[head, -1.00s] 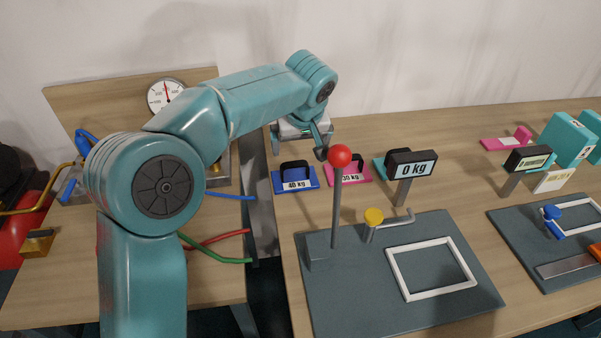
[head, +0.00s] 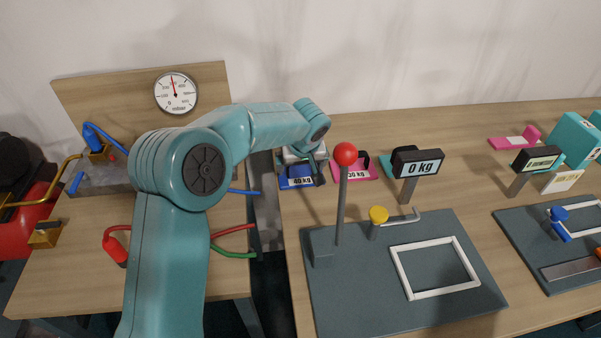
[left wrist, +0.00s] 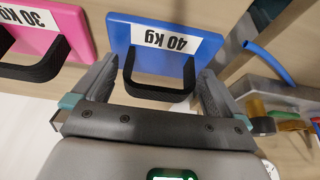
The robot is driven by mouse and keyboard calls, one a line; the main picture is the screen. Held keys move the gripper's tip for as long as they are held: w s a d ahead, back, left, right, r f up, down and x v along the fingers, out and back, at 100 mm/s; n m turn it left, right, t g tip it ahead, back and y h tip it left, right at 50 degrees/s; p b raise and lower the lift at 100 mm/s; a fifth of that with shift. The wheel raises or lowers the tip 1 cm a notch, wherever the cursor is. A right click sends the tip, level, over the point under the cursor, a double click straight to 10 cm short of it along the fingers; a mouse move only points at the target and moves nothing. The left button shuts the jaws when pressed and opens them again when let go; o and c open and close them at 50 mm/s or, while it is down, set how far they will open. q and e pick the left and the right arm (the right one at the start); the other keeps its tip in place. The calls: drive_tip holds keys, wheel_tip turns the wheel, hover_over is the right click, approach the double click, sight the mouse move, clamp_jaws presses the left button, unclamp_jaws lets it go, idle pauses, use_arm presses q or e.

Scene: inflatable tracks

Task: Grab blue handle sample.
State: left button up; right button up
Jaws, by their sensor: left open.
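The blue sample (head: 296,183), a flat blue block with a "40 kg" label and a black loop handle, lies at the left end of the right-hand table. It shows larger in the left wrist view (left wrist: 122,34). My left gripper (left wrist: 158,72) is open. In the left wrist view its two fingers stand on either side of the black handle (left wrist: 155,93), apart from each other. I cannot tell whether they touch it. In the head view the left gripper (head: 303,168) is over the blue sample and partly hides it. My right gripper is not in view.
A pink 30 kg sample (head: 360,172) lies right beside the blue one. A red-knobbed lever (head: 345,154) stands in front on a grey plate (head: 330,290). A "0 kg" display (head: 417,162) is farther right. A gap separates the two tables.

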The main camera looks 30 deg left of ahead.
use_arm(q)
drive_tip(key=shift+w, duration=0.1)
drive_tip(key=c, duration=0.9)
drive_tip(key=shift+c, duration=0.2)
wheel_tip(320, 180, up, 20)
drive_tip(key=p, duration=0.3)
drive_tip(key=shift+f, duration=0.15)
